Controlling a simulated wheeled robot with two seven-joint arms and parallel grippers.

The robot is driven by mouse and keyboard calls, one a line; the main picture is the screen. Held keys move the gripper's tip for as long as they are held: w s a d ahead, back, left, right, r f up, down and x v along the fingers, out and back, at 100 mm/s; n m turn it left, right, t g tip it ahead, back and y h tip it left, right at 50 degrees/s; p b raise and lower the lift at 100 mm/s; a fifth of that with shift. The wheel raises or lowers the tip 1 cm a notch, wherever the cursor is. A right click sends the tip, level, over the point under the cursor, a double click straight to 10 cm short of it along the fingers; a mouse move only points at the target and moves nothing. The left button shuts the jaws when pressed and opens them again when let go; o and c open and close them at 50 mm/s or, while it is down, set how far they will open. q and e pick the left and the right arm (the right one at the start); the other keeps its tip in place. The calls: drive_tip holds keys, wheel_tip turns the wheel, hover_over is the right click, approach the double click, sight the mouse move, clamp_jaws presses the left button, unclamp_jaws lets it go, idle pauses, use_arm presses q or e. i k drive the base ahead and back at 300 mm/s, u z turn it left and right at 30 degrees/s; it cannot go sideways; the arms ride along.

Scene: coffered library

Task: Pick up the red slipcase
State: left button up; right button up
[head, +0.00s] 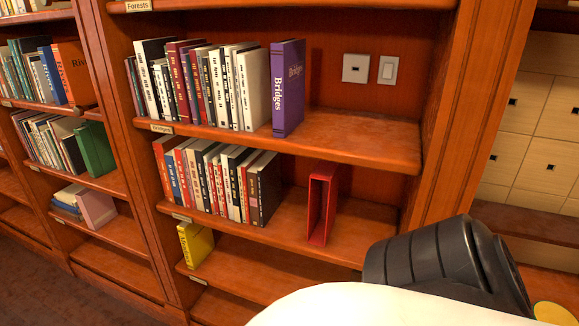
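The red slipcase (331,207) stands upright on the middle shelf of the bookcase, to the right of a row of books. It is a thin open box, and its open side faces outward. There is a gap between it and the books. Neither of my grippers shows in the head view. A black and white part of my own body fills the lower right and hides the right end of the shelves below the slipcase.
Books (220,185) fill the left of the slipcase's shelf (282,225). On the shelf above stands a purple "Bridges" book (288,88). A yellow book (195,245) leans on the shelf below. The bookcase's right upright (475,110) borders the space. Shelf room right of the slipcase is bare.

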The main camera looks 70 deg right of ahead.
sight(324, 202)
drive_tip(key=u, duration=1.1)
drive_tip(key=i, duration=0.65)
drive_tip(key=z, duration=3)
drive_tip(key=i, duration=0.5)
drive_tip(key=z, duration=0.05)
